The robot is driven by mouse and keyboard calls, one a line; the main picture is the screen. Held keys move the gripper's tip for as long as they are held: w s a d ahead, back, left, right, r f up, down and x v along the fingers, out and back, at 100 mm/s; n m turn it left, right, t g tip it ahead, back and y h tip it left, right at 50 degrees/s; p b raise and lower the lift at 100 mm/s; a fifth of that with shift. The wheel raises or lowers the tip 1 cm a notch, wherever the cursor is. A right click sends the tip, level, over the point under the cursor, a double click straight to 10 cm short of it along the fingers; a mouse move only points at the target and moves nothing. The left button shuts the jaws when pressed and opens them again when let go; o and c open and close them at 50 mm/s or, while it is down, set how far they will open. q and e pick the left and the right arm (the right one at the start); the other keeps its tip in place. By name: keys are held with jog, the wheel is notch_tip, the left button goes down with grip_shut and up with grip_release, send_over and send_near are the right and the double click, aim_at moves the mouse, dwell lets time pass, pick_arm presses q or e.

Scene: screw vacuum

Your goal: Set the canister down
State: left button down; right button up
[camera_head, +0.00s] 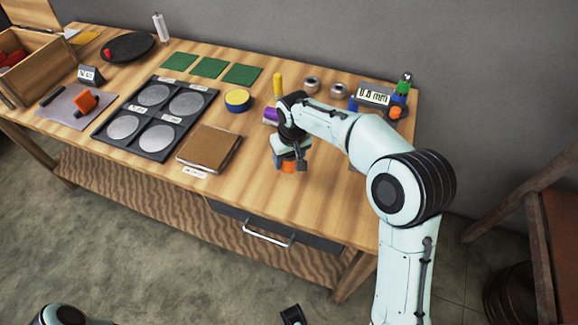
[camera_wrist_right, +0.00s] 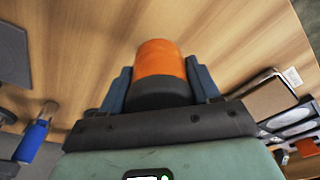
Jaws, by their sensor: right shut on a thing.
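The canister, orange with a dark band, shows in the head view (camera_head: 289,166) and in the wrist view (camera_wrist_right: 160,60). My right gripper (camera_head: 290,157) is shut on it; in the wrist view the blue-grey fingers (camera_wrist_right: 160,82) press on its two sides. The gripper points down and holds the canister low over the bare wood of the workbench (camera_head: 325,215). I cannot tell whether its bottom touches the wood. A small dark part at the bottom edge of the head view may be my left gripper (camera_head: 292,315); its jaws are not clear.
A brown pad (camera_head: 209,147) lies left of the canister, with a dark tray of grey discs (camera_head: 155,118) beyond it. Behind are a yellow-topped tin (camera_head: 237,98), a purple item (camera_head: 270,115), a yellow cylinder (camera_head: 278,85) and a "0.8 mm" sign (camera_head: 374,96). Bare wood lies in front.

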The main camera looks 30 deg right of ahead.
aim_at(289, 166)
jog(key=shift+f, duration=1.95)
jog(key=shift+f+b, duration=0.2)
jog(key=shift+b, duration=0.15)
jog(key=o, duration=1.1)
jog(key=shift+r, duration=0.2)
jog(key=r, duration=0.4)
jog(key=s+r+p, duration=0.1)
jog(key=r, duration=0.3)
jog(key=s+r, duration=0.1)
jog(key=r, duration=0.3)
jog(key=shift+p, duration=0.4)
jog(key=shift+w+a+f, duration=0.1)
